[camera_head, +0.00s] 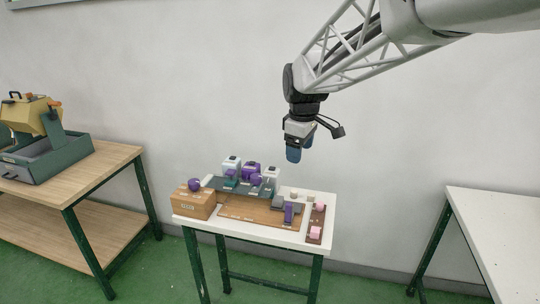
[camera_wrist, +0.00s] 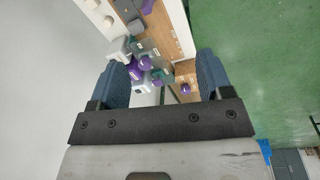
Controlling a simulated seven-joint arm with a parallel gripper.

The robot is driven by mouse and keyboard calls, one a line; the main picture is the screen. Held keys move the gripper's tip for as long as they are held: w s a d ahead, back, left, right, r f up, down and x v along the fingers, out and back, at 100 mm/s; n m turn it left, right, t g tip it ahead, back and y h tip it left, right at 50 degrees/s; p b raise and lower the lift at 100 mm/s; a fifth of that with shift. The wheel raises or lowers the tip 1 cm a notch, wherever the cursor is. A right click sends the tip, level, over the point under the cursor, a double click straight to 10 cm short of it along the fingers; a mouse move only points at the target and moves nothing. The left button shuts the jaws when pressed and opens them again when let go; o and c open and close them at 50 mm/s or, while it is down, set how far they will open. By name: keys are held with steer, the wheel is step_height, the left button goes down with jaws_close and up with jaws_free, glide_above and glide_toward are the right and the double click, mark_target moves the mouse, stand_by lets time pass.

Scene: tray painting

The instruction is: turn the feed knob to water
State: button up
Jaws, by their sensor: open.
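My gripper (camera_head: 298,151) hangs in the air above and behind the right part of the small white table, well clear of everything on it. In the wrist view its two blue fingers (camera_wrist: 162,66) are spread apart with nothing held between them. A purple knob (camera_head: 194,184) sits on top of a wooden box (camera_head: 190,204) at the table's left end. It also shows in the wrist view (camera_wrist: 185,88). Another purple round part (camera_head: 256,180) is at the front of the bottle group. The labels are too small to read, so I cannot tell which is the feed knob or its setting.
The white table (camera_head: 284,240) also bears white-and-grey bottles (camera_head: 231,164), a purple container (camera_head: 251,170), a wooden tray (camera_head: 245,211) and pink blocks (camera_head: 315,232). A wooden bench (camera_head: 100,175) stands left, another white table (camera_head: 500,225) right. Air around my gripper is free.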

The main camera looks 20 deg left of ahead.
steer(key=w+a+f+n, duration=0.3)
steer(key=a, duration=0.6)
steer(key=w+a+f+n, duration=0.3)
steer(key=w+a, duration=0.1)
steer(key=a, duration=0.5)
steer(key=n+g, duration=0.1)
steer(key=n, duration=0.5)
glide_above(194, 181)
step_height(194, 181, down, 9)
steer(key=shift+a, duration=0.15)
steer(key=shift+f, duration=0.2)
steer(key=shift+f, duration=3.75)
steer(key=shift+c, duration=0.4)
steer(key=c, duration=0.8)
steer(key=shift+c, duration=0.2)
